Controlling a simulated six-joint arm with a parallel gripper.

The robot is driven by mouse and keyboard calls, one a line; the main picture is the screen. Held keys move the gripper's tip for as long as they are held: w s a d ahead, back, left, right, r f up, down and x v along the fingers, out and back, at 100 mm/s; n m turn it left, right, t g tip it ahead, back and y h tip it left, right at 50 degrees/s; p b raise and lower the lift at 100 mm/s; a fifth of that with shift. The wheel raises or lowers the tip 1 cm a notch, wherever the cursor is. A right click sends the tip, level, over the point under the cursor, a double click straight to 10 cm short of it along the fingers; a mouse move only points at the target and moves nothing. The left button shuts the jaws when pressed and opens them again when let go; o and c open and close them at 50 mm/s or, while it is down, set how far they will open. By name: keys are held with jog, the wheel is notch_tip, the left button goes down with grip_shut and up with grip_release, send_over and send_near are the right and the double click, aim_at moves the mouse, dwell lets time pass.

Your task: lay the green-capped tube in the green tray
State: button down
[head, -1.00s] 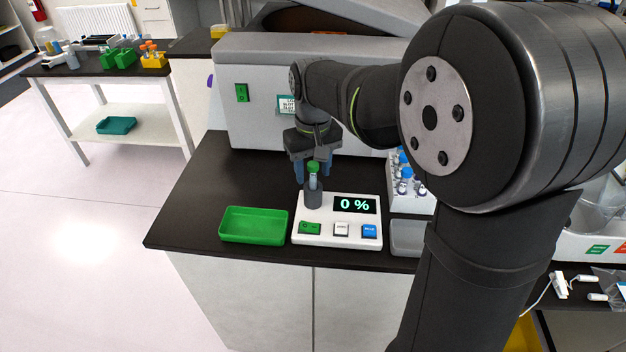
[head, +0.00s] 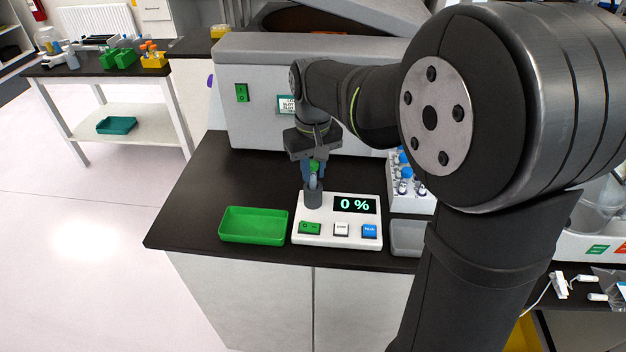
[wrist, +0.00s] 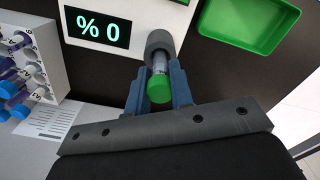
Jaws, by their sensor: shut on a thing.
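The green-capped tube (wrist: 159,88) stands upright in the dark round holder (head: 313,196) of a white device (head: 318,237). Its cap also shows between my fingers in the head view (head: 314,166). My gripper (wrist: 157,92) is shut on the tube, with one blue finger on each side of it just below the cap. The tube's lower end is hidden inside the holder. The green tray (head: 253,239) lies on the dark bench just left of the white device and looks empty. It also shows in the wrist view (wrist: 243,45).
The device's display (head: 355,205) reads 0 %, with green, white and blue buttons below it. A white rack (head: 413,203) of blue-capped tubes and a grey tray (head: 407,238) are to the right. A large grey machine (head: 250,90) stands behind. The bench left of my gripper is clear.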

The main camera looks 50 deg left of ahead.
jog(key=shift+r, duration=0.45)
jog(key=shift+r, duration=2.95)
jog(key=s+f+m+g+h, duration=0.2)
jog(key=s+f+m+g, duration=0.2)
jog(key=s, duration=0.2)
jog(key=m+g+y, duration=0.6)
jog(key=m+y, duration=0.6)
jog(key=m, duration=0.2)
send_over(273, 231)
jog(key=f, duration=0.2)
jog(key=shift+f, duration=3.65)
